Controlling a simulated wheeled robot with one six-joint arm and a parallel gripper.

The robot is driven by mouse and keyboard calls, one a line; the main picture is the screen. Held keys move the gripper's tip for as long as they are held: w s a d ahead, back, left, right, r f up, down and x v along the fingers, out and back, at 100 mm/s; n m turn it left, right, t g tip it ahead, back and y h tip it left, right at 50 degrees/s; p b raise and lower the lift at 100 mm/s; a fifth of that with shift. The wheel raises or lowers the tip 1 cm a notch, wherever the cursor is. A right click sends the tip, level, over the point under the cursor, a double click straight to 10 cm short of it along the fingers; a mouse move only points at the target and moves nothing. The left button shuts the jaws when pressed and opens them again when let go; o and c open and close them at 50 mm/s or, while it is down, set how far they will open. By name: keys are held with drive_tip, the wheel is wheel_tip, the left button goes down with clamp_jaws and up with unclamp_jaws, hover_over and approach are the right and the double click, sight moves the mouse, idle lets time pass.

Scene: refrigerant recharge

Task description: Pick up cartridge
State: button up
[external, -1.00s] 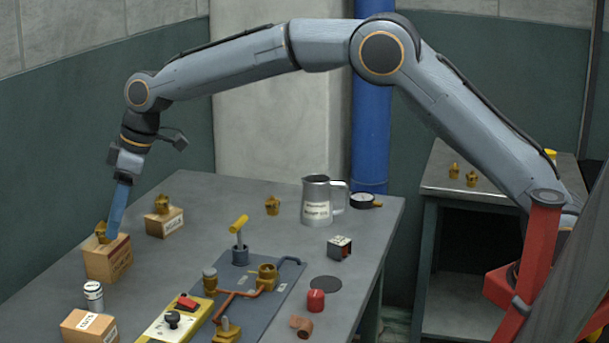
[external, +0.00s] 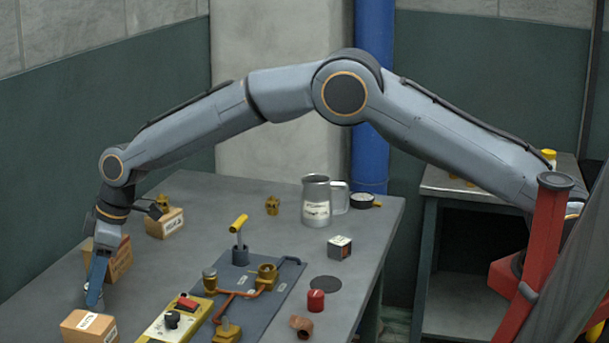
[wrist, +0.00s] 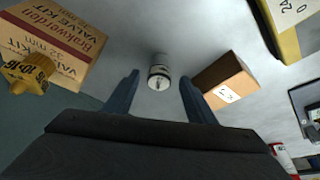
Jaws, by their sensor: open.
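The likely cartridge is a small silver-white cylinder (wrist: 159,76) standing on the table. In the wrist view it sits between my two blue fingers, a little beyond their tips. In the external view my fingers mostly hide it. My gripper (external: 94,298) is open and empty, pointing down over the table's left side; in the wrist view my gripper (wrist: 157,92) shows a wide gap. I cannot tell its exact height above the cylinder.
A cardboard valve-kit box (wrist: 55,40) with a brass fitting (wrist: 28,74) stands left in the wrist view. A smaller box (wrist: 224,80) stands close to the right finger. A yellow panel (external: 172,322), a metal jug (external: 316,203) and a red cap (external: 316,300) stand farther right.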

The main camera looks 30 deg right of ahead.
drive_tip(key=shift+x, duration=0.9)
drive_tip(key=shift+w+r, duration=0.1)
drive_tip(key=c, duration=1.2)
